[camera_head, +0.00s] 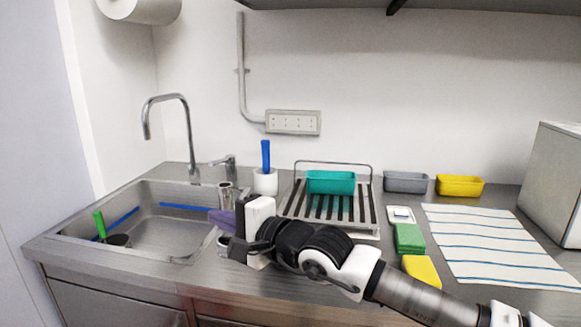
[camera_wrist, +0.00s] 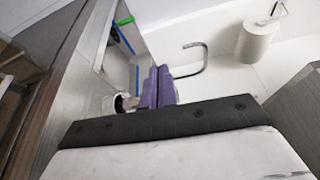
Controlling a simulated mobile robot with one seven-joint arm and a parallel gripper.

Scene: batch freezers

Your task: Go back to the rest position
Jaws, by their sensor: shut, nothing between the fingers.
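My gripper (camera_head: 214,216) has purple fingers and reaches left over the counter, close to the right edge of the sink. In the wrist view my gripper (camera_wrist: 159,72) shows its two purple fingers side by side, shut and with nothing seen between them. My arm comes in from the lower right of the head view and stretches low across the front of the counter. It hides part of the counter behind it.
The sink (camera_head: 165,245) is at left, with a green-handled item (camera_head: 100,224). A metal cup (camera_head: 226,194), a white holder (camera_head: 265,182) and a rack (camera_head: 367,206) with a teal tub (camera_head: 331,182) stand nearby. Green (camera_head: 408,238) and yellow (camera_head: 421,270) sponges lie by the arm.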

